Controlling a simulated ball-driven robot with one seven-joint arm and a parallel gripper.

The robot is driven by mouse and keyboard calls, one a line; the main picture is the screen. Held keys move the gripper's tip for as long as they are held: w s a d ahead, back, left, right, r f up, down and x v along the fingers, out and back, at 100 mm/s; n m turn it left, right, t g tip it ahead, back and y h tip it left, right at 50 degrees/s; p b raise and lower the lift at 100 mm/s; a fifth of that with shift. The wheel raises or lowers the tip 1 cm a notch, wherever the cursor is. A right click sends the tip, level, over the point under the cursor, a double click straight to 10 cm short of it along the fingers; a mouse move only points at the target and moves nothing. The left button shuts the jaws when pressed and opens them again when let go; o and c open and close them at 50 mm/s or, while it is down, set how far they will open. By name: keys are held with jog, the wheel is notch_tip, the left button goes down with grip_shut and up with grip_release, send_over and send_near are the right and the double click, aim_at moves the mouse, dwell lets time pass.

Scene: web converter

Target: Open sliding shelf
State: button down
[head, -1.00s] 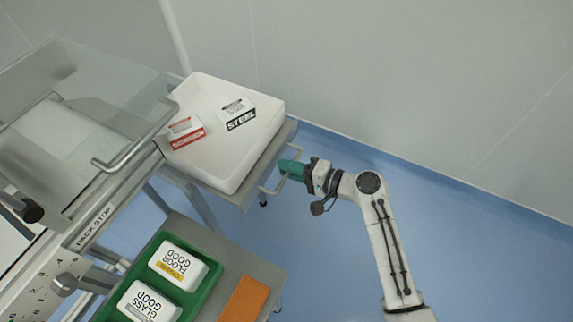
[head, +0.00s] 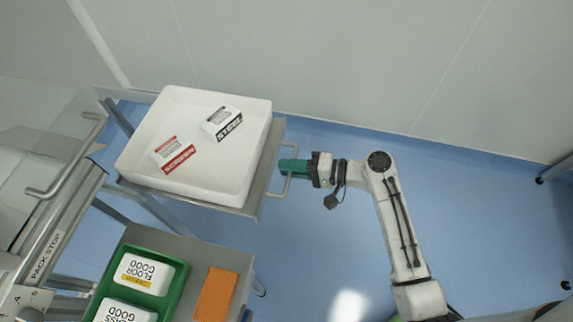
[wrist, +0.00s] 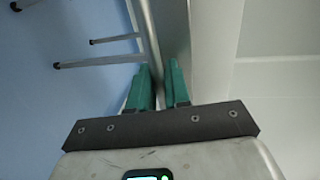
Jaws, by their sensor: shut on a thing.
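The sliding shelf (head: 250,207) is a grey metal plate bearing a white tray, and it sticks out to the right of the machine frame. A grey bar handle (head: 272,194) is fixed to its right edge. My gripper (head: 284,167) has green fingers and comes from the right; it is shut on the handle. In the wrist view the green fingers (wrist: 160,88) close around a grey bar (wrist: 147,45). The exact contact between the fingertips is partly hidden.
The white tray (head: 258,112) holds a red-labelled pack (head: 172,152) and a STEEL pack (head: 222,123). Below stands a lower table (head: 215,252) with a green tray (head: 172,292) of white packs and an orange block (head: 215,294). Blue floor to the right is clear; a wall runs behind.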

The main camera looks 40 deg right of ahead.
jog(key=c, duration=1.3)
grip_release()
jog(key=shift+o, duration=0.2)
jog(key=shift+d, duration=0.1)
jog(key=v, duration=1)
jog(key=shift+s, duration=0.3)
jog(key=shift+d, duration=0.1)
